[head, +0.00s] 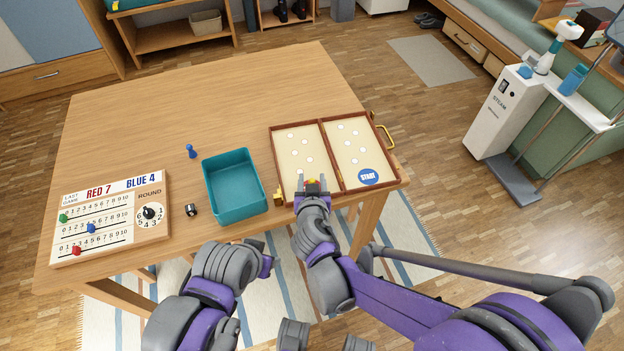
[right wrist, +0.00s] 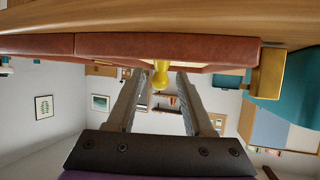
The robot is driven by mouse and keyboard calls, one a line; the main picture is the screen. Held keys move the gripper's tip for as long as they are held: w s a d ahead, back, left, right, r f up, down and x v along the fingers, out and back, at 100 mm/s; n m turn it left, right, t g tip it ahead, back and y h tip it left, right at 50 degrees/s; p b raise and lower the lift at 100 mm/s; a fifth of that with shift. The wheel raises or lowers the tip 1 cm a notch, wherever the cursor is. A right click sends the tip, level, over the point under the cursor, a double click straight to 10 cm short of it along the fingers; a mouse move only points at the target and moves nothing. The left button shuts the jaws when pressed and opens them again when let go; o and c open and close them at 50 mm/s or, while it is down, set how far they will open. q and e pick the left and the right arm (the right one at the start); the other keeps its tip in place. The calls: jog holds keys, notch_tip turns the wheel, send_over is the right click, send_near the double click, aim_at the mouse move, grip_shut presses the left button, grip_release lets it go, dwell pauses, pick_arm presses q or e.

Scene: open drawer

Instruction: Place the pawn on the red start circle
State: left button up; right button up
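The yellow pawn (right wrist: 160,74) stands between the parted fingers of my right gripper (right wrist: 159,75), with gaps on both sides, in the upside-down right wrist view. Its base is hidden by the board case's rim. In the head view my right gripper (head: 312,184) is over the near edge of the case's left panel (head: 296,142). A bit of red shows between its fingers, with yellow beside it; the red start circle is mostly hidden. I cannot tell whether the pawn's base touches the circle. My left gripper (head: 266,263) is low before the table; its fingers are unclear.
The open case's right panel bears a blue START circle (head: 368,177). A teal tray (head: 234,208) stands left of the case. A blue pawn (head: 191,151), a die (head: 191,210) and a scoreboard (head: 152,231) are further left. The table's far part is clear.

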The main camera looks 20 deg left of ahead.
jog(key=shift+r, duration=0.25)
jog(key=p+v, duration=0.2)
jog(key=v, duration=1)
jog(key=w+d+m+g+h, duration=0.1)
jog(key=d+h, duration=0.2)
jog(key=d, duration=0.7)
jog(key=s+d+f+m+g, duration=0.1)
jog(key=s+d+g, duration=0.2)
jog(key=s+d, duration=0.3)
jog(key=s+d+f+m+g, duration=0.1)
jog(key=s+d+g, duration=0.2)
jog(key=s+d, duration=0.4)
jog(key=d, duration=0.4)
jog(key=shift+d+f+g+h, duration=0.3)
